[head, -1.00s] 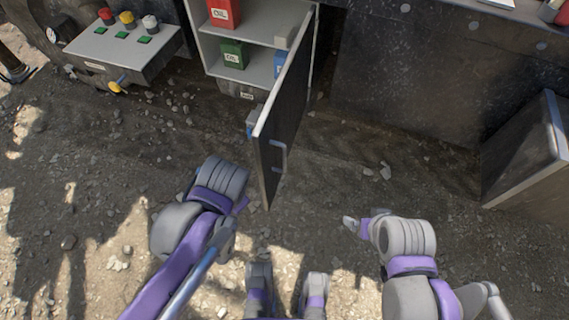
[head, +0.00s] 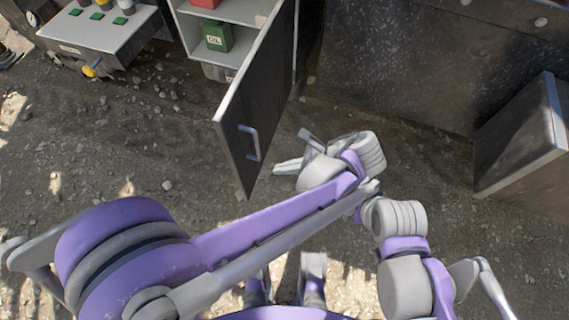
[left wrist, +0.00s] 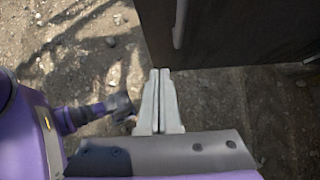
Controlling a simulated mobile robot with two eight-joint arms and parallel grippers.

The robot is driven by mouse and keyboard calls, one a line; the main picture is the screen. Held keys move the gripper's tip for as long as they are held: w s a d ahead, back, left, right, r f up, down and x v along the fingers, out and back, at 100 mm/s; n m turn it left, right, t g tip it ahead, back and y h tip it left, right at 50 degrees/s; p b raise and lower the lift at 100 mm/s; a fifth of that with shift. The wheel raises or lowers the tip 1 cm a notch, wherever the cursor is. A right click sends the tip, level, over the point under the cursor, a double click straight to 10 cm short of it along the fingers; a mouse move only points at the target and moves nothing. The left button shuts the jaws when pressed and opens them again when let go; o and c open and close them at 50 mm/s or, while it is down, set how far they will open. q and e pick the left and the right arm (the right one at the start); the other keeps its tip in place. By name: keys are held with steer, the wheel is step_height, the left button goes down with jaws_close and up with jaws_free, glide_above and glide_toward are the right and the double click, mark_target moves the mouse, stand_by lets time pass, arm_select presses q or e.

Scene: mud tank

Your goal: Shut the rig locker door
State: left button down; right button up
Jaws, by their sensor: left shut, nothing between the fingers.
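The rig locker (head: 188,42) stands at the top, its shelves exposed. Its dark door (head: 262,100) stands wide open, hinged at the locker's right side and reaching toward me. A grey bar handle (head: 250,143) is on the outer face, near the free edge. My left gripper (head: 277,168) is shut and empty, to the right of the door on its outer side, with a small gap to the handle. In the left wrist view the closed fingers (left wrist: 159,73) point at the door's lower edge (left wrist: 225,45).
A green can (head: 217,36) and a red container (head: 205,3) sit on the locker shelves. A control panel box (head: 98,30) stands at the left. A dark metal box (head: 525,140) stands at the right. Open gravel ground lies between.

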mark_target(243, 168)
arm_select(q)
steer(key=a+f, duration=0.1)
steer(key=a, duration=0.1)
steer(key=w+a+f, duration=0.1)
steer(key=a+f, duration=0.1)
steer(key=a, duration=0.1)
steer(key=w+a+f+b, duration=0.1)
steer(key=a, duration=0.1)
steer(key=shift+w+a+f, duration=0.1)
steer(key=shift+a+f, duration=0.05)
steer(key=shift+f, duration=0.1)
steer(key=shift+w+a, duration=0.15)
steer(key=shift+a, duration=0.2)
steer(key=shift+a, duration=0.15)
